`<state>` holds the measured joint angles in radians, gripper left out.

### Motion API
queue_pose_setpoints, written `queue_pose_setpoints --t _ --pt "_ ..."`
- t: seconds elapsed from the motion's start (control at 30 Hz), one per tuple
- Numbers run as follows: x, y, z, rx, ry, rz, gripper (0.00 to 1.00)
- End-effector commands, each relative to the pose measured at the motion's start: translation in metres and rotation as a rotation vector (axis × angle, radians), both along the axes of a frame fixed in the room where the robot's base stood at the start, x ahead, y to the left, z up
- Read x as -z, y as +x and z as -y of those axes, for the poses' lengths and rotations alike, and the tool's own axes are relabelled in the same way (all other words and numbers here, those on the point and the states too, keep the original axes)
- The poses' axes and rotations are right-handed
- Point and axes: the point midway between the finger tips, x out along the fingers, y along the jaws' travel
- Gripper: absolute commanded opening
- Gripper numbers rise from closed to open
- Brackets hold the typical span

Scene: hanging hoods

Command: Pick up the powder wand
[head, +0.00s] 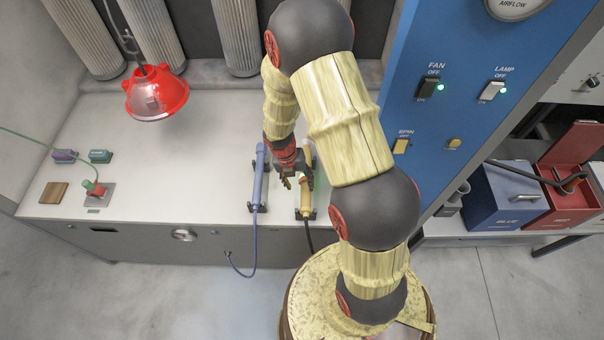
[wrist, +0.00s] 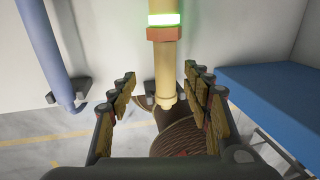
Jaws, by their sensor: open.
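A yellow wand (head: 306,200) lies in a dark cradle on the grey-white bench, partly hidden by my arm in the head view. In the wrist view the yellow wand (wrist: 166,62) has a brown collar and a glowing green ring, and its near end lies between my fingers. A blue-violet wand (head: 258,180) lies in its own cradle to the left. I cannot tell from a label which is the powder wand. My gripper (head: 294,181) is open and empty at the yellow wand; in the wrist view its fingers (wrist: 163,76) stand apart on either side.
A red lamp-like hood (head: 158,95) hangs over the bench's left part. A red-and-green item (head: 95,188), a wooden block (head: 53,193) and two small blocks sit at left. A blue switch panel (head: 450,85) stands to the right, with blue and red bins (head: 512,195) beyond.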

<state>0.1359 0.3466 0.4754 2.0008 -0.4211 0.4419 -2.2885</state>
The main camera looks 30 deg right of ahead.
Motion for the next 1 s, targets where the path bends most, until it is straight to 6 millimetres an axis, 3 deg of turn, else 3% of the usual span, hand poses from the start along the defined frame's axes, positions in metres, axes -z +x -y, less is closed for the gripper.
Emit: queue_pose_setpoints --t 0.37,0.63,0.9,1.0 --pt "0.032 -0.004 0.009 0.0 0.001 -0.001 0.49" --pt "0.068 -0.008 0.021 -0.001 0.0 -0.002 0.49" --pt "0.072 -0.008 0.022 0.001 0.0 0.002 0.49" --pt "0.071 -0.008 0.022 0.001 0.0 0.002 0.44"
